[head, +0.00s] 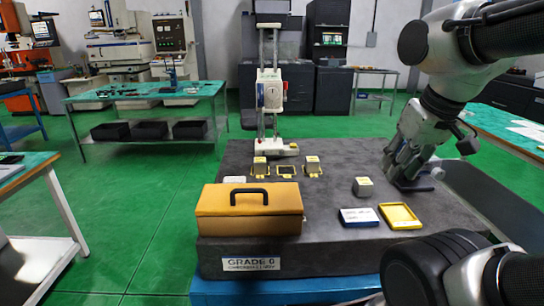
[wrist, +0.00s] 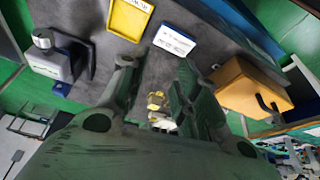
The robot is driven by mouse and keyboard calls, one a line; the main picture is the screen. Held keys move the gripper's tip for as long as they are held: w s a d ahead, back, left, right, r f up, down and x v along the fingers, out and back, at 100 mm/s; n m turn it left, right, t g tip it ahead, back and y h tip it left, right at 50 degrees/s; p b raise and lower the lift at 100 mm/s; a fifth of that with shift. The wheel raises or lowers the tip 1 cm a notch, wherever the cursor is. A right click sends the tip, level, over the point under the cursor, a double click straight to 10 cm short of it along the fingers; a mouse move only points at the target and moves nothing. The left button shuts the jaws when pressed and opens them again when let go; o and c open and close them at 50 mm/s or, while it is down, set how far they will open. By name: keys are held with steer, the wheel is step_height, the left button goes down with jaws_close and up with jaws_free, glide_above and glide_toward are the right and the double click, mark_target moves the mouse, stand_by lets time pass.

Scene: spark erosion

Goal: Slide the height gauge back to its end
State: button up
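The height gauge (head: 271,95) stands upright at the back of the dark granite plate (head: 330,225) in the head view, with a white base, twin columns and a white head with a dial. My gripper (head: 398,165) is over the right side of the plate, well apart from the gauge. In the wrist view my gripper (wrist: 155,65) shows two spread fingers with nothing clearly held. A small yellowish thing shows beyond the gap between them; I cannot tell what it is. I cannot make out the gauge in the wrist view.
A yellow case (head: 249,212) with a black handle sits at the plate's front left. Small blocks with yellow frames (head: 286,171) stand before the gauge. A grey block (head: 363,187), a blue-edged tray (head: 359,217) and a yellow tray (head: 400,216) lie on the right.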

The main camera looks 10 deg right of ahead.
steer(key=shift+c, duration=0.4)
steer(key=shift+a+f, duration=0.1)
steer(key=shift+a, duration=0.05)
steer(key=c, duration=0.4)
steer(key=shift+w+a+f+n+g, duration=0.15)
steer(key=shift+w+a+f+g, duration=0.15)
steer(key=shift+w+f, duration=0.1)
steer(key=shift+w+a+f+n+g, duration=0.15)
steer(key=shift+w+f+g, duration=0.15)
steer(key=shift+w+f, duration=0.1)
jaws_close()
steer(key=w+a+r+n+g+y, duration=0.1)
steer(key=w+a+r+n, duration=0.15)
steer(key=w+a, duration=0.65)
steer(key=w+a+r+n+y, duration=0.15)
steer(key=w+a+n, duration=0.35)
steer(key=w, duration=0.9)
steer(key=w+a+r+n+g+y, duration=0.1)
steer(key=w+a+r+n, duration=0.15)
steer(key=w+a, duration=0.7)
steer(key=w+r+n, duration=0.3)
steer(key=r, duration=0.2)
step_height(320, 180, down, 10)
steer(key=n, duration=0.2)
steer(key=shift+s+d+r, duration=0.2)
steer(key=shift+s+d, duration=0.05)
steer(key=shift+s, duration=0.2)
